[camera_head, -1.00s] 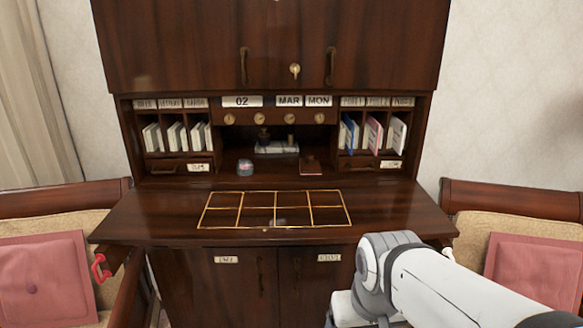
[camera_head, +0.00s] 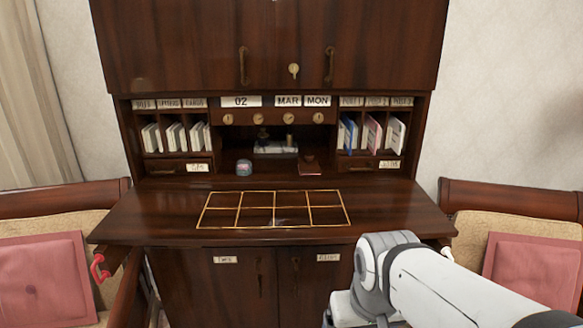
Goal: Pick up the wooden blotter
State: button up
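A small reddish-brown wooden piece (camera_head: 308,166) sits at the front right of the desk's central niche. It looks like the wooden blotter, but it is too small to be sure. My white and grey arm reaches in from the lower right, in front of the desk's right side. My gripper's fingers do not show, and nothing of mine touches the wooden piece.
The desk top (camera_head: 150,212) is clear, with a gold-lined grid (camera_head: 274,208) on it. A small round jar (camera_head: 244,168) and an inkstand (camera_head: 276,149) share the niche. Letter slots flank it. Benches with cushions (camera_head: 45,278) stand on both sides.

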aim_at(309, 165)
jog(key=u, duration=2.45)
jog(key=i, duration=1.1)
jog(key=z, duration=3.15)
jog(key=i, duration=0.95)
jog(key=u, duration=0.05)
